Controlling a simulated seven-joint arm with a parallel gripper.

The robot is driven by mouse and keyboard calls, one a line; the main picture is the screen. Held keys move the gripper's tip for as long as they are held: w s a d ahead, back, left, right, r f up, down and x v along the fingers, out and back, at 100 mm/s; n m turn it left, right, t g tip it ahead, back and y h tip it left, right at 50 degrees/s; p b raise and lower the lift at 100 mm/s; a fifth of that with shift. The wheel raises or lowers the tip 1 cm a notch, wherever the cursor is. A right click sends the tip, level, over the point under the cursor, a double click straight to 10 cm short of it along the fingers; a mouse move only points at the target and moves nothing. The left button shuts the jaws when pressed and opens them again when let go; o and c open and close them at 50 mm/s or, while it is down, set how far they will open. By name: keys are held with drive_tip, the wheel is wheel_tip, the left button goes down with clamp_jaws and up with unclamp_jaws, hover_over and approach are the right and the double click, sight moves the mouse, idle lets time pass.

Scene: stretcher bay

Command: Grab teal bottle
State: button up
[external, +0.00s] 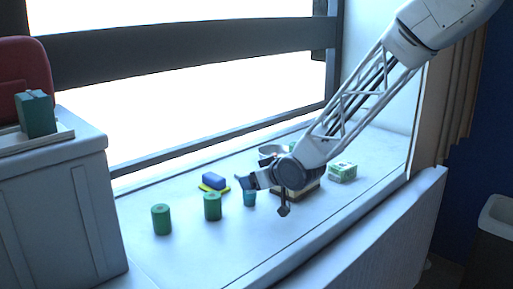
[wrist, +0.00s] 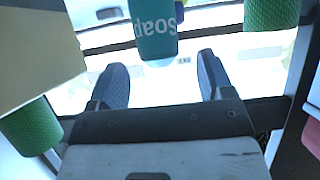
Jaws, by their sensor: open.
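In the external view a small teal-blue thing, which looks like the same bottle (external: 249,198), stands on the white ledge just below and beside my gripper (external: 266,195). In the wrist view my gripper (wrist: 162,78) is open and empty. The bottle lies beyond the fingertips, roughly in line with the gap between them. No contact is visible.
Green cylinders (external: 161,219) (external: 212,206) stand left of the bottle. A blue block on yellow (external: 214,182) lies behind them. A brown box (external: 312,188) and a green-white box (external: 342,173) are right. The front ledge is clear.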

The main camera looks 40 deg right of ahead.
drive_tip(key=shift+w+f, duration=0.1)
drive_tip(key=shift+x, duration=2.45)
drive_tip(key=c, duration=1)
drive_tip(key=shift+c, duration=0.2)
drive_tip(key=shift+r, duration=1.85)
drive_tip(key=s+r, duration=0.1)
drive_tip(key=s, duration=1.5)
drive_tip(key=shift+a, duration=0.3)
